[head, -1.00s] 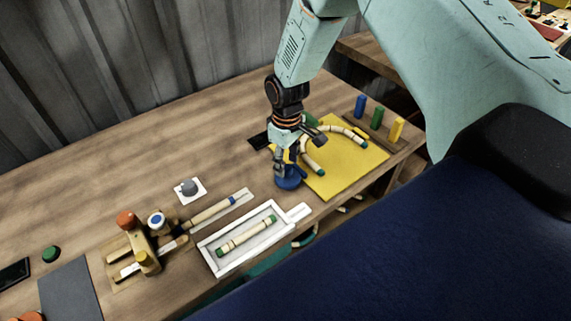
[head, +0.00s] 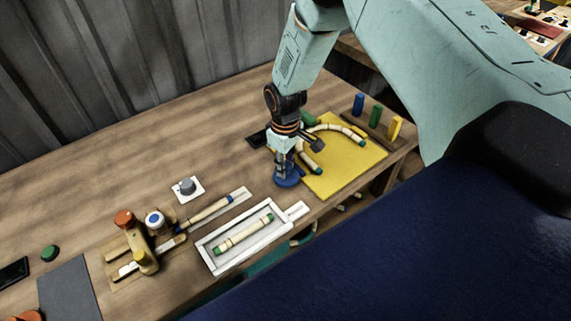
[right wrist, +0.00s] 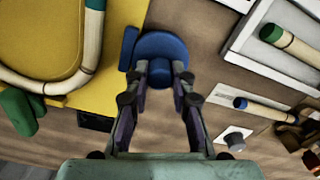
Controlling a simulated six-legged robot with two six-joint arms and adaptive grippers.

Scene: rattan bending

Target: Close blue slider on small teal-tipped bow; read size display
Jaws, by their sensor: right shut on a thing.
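The blue slider (head: 287,181) stands at the left edge of the yellow board (head: 348,180); it also shows in the right wrist view (right wrist: 162,46). My right gripper (head: 284,172) reaches down onto it, and in the right wrist view its fingers (right wrist: 161,76) are shut on the slider's knob. The curved pale bow with teal tips (head: 345,132) lies on the board, right of the slider; its bend also shows in the right wrist view (right wrist: 54,85). A dark display-like panel (head: 258,140) lies beside the board, its reading not legible. My left gripper is not in view.
A green block (head: 308,119) stands at the board's back edge. Blue, green and yellow pegs (head: 376,117) stand in a rack at right. A white tray (head: 213,263) with a straight green-tipped piece and a wooden jig (head: 143,245) are at left. The table behind is clear.

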